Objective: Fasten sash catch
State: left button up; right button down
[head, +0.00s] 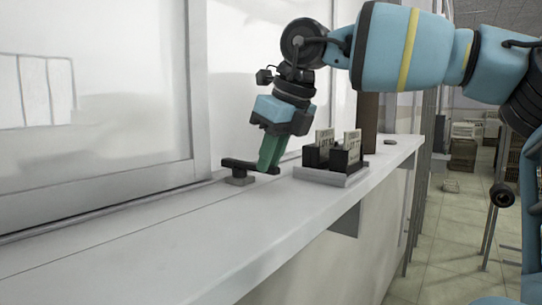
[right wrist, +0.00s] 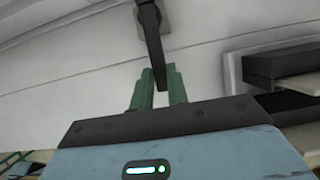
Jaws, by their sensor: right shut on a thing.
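The sash catch is a dark lever (head: 240,164) on a small grey base (head: 239,180), on the sill beside the window frame. In the right wrist view the lever (right wrist: 150,32) runs from its pivot at the top down between the green fingers. My right gripper (head: 268,166) reaches down from above and is shut on the lever's free end. In the right wrist view the gripper (right wrist: 158,84) has one finger on each side of that end. The lever's tip is partly hidden by the fingers in the head view. My left gripper is not in view.
A grey tray (head: 330,178) with dark holders and upright labelled cards (head: 351,148) stands just right of the gripper. A small dark item (head: 390,142) lies farther along the sill (head: 190,245). The near sill is clear. The window (head: 90,90) borders it at left.

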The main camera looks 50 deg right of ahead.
jog(key=c, duration=1.4)
grip_release()
jog(key=shift+o, duration=0.2)
jog(key=v, duration=0.8)
jog(key=shift+f, duration=0.15)
